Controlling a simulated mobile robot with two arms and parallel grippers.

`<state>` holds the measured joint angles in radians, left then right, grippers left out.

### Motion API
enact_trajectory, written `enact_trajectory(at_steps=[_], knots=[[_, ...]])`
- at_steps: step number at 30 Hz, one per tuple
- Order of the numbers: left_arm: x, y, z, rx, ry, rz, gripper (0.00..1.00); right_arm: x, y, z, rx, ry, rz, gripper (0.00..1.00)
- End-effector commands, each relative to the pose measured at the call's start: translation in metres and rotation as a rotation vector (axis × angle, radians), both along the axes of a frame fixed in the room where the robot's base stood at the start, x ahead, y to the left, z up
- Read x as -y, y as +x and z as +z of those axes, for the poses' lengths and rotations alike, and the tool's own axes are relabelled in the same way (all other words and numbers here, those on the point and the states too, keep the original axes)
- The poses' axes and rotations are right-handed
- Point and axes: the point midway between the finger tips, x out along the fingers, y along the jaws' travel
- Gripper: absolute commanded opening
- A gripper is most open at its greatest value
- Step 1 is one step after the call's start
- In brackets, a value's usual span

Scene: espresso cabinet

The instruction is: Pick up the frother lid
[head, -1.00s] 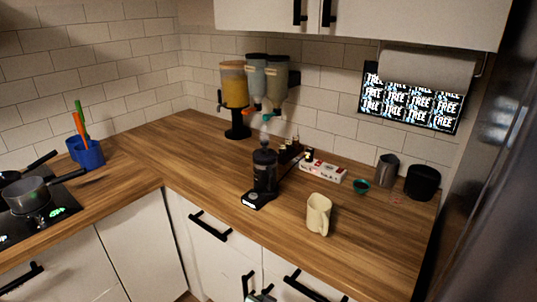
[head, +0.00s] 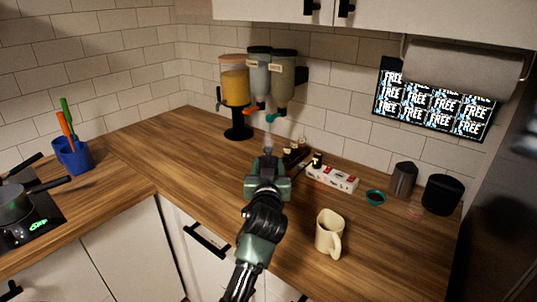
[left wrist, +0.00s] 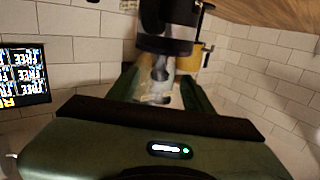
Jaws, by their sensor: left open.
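My left gripper (head: 267,168) is over the counter in front of the frother and hides most of it in the head view. The frother (left wrist: 165,30) is a dark cylinder and shows upside down at the top of the left wrist view. Its clear, greyish frother lid (left wrist: 160,73) has a narrow knob and lies between my two green fingers, which stand open on either side. I see no clear contact between the fingers and the lid. In the head view a pale tip of the lid (head: 267,146) shows just above the gripper. My right gripper is out of view.
A cream mug (head: 328,232) stands to the right on the wooden counter (head: 190,165). Dispensers (head: 236,82) stand behind.

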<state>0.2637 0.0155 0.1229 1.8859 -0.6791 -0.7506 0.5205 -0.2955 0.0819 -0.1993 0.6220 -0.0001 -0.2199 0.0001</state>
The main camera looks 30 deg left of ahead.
Motion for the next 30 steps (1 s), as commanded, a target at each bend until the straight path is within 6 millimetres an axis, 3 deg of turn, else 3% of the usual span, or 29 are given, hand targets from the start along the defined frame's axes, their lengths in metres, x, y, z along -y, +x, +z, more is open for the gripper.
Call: enact_trajectory(at_steps=[1, 5, 21, 30], knots=[[-0.003, 0.006, 0.011, 0.027, 0.006, 0.006, 0.51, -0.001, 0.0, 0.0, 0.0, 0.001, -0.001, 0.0], [-0.013, 0.021, 0.023, 0.055, 0.015, 0.012, 0.51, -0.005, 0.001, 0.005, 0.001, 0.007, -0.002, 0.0], [-0.047, 0.07, 0.015, 0.052, 0.014, 0.011, 0.51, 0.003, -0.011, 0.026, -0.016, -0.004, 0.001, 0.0], [-0.048, 0.074, 0.014, 0.053, 0.012, 0.01, 0.51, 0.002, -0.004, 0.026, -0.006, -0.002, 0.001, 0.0]])
